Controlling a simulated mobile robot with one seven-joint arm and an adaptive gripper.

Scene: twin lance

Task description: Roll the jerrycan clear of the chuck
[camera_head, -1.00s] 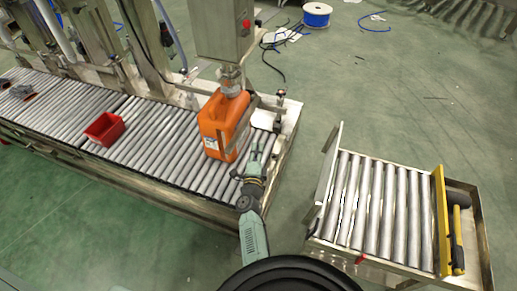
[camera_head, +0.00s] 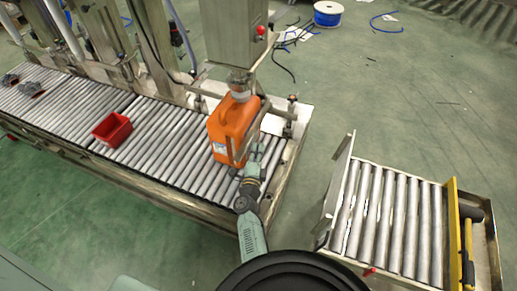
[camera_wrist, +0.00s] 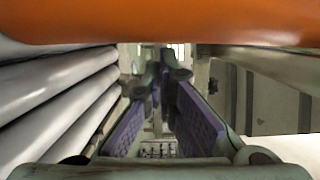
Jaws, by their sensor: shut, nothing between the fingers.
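The orange jerrycan (camera_head: 226,124) stands upright on the roller conveyor (camera_head: 152,143), near its right end. Its neck is directly below the chuck (camera_head: 239,84) under a grey box; whether they touch cannot be told. In the wrist view the jerrycan's orange side (camera_wrist: 160,22) fills the top edge. My gripper (camera_head: 257,150) is low beside the jerrycan's right front side, close to the rollers. In the wrist view its purple-padded fingers (camera_wrist: 163,72) come together at the tips with nothing between them. Contact with the jerrycan cannot be told.
A metal bracket (camera_head: 262,110) stands right of the jerrycan. A red bin (camera_head: 112,129) sits on the rollers to the left, with free rollers between. A separate roller cart (camera_head: 393,222) stands at right, across a floor gap. A cable reel (camera_head: 327,14) lies behind.

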